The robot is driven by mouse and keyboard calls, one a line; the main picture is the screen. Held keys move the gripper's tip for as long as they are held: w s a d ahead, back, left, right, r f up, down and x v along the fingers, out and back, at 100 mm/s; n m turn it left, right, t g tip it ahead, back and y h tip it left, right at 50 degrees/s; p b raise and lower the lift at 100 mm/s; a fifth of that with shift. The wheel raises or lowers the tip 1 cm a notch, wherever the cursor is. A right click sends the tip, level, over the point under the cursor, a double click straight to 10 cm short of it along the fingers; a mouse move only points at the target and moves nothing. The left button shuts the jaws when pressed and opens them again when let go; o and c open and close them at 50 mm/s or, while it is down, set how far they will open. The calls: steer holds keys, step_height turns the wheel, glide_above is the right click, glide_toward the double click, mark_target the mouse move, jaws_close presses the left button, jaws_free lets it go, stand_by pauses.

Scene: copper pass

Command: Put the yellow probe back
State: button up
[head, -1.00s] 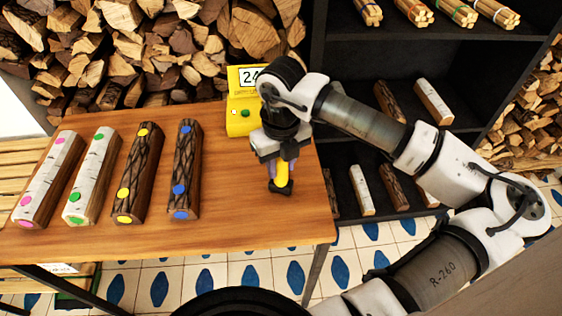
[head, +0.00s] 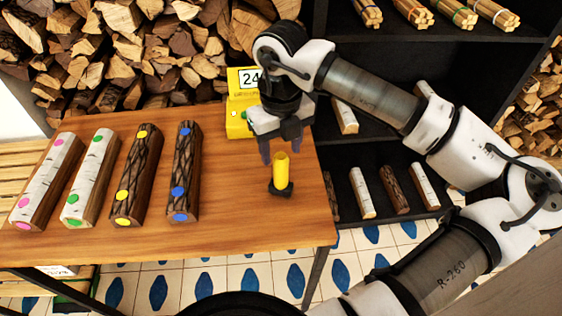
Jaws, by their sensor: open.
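The yellow probe (head: 281,170) stands upright on the wooden table, its lower end in a small dark holder (head: 280,189) near the table's right side. My gripper (head: 283,152) is open and empty, with its fingers pointing down. It is just above and behind the probe in the head view, and its fingers appear apart from it. Behind my gripper is a yellow meter (head: 240,121) with a display reading 24; its right part is hidden by my arm.
Several split logs with coloured dots lie on the table (head: 232,215) to the left, the nearest being the blue-dotted log (head: 185,172). A firewood stack (head: 150,50) rises behind. A dark shelf (head: 400,60) with wood pieces stands at the right.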

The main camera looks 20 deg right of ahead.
step_height(320, 180, up, 6)
steer(key=shift+r, duration=0.15)
